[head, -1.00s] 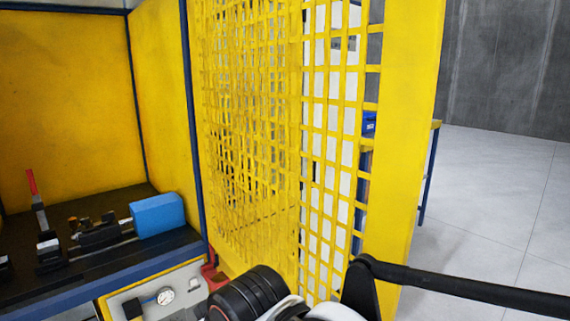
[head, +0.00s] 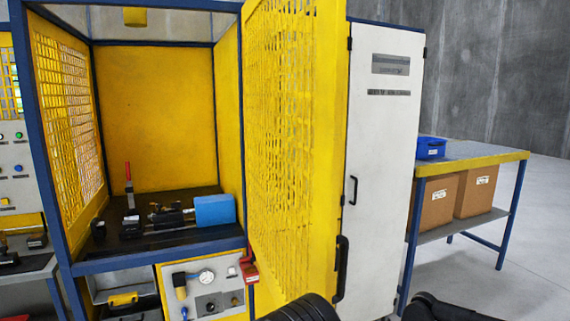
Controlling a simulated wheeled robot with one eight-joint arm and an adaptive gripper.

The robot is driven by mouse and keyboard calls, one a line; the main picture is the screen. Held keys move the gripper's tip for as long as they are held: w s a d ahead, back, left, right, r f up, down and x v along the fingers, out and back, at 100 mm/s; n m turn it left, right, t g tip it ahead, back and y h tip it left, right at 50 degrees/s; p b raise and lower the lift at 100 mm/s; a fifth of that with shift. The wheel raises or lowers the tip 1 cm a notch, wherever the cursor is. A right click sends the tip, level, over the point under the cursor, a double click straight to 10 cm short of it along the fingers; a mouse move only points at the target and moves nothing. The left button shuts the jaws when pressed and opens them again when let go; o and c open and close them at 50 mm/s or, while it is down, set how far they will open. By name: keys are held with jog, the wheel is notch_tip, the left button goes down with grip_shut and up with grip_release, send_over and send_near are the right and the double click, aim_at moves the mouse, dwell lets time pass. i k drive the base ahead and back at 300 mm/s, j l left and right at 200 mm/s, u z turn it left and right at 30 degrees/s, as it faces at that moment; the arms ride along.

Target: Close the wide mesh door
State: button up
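The wide yellow mesh door (head: 290,130) stands swung open at the right side of the yellow cabinet (head: 155,120). Its solid outer edge and black handle (head: 341,268) are on the right. The cabinet opening at its left is uncovered. Dark parts of my arm show at the bottom edge, in front of the door's lower end. My gripper's fingers are not in view, so its relation to the handle is hidden.
Inside the cabinet are a blue block (head: 214,210) and a red-handled clamp (head: 129,186). A white locker (head: 385,140) stands behind the door. A table (head: 475,155) with a blue bin (head: 431,148) and cardboard boxes (head: 437,200) is at the right. Floor at far right is clear.

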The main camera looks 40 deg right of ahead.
aim_at(330, 33)
jog(key=k+l+u, duration=0.1)
jog(key=l, duration=0.25)
jog(key=k+l, duration=0.1)
jog(key=l, duration=0.2)
jog(key=k+l+u, duration=0.15)
jog(key=l, duration=0.15)
jog(key=k+l+u, duration=0.1)
jog(key=l, duration=0.25)
jog(key=i+l, duration=0.1)
jog(key=l, duration=0.2)
jog(key=i+l+u, duration=0.1)
jog(key=l, duration=0.25)
jog(key=i+l, duration=0.15)
jog(key=l, duration=0.2)
jog(key=k+j+u, duration=0.1)
jog(key=k, duration=0.3)
jog(key=k+j+u, duration=0.15)
jog(key=k+j, duration=0.15)
jog(key=k+l+z, duration=0.2)
jog(key=i+j+u, duration=0.2)
jog(key=k+j, duration=0.05)
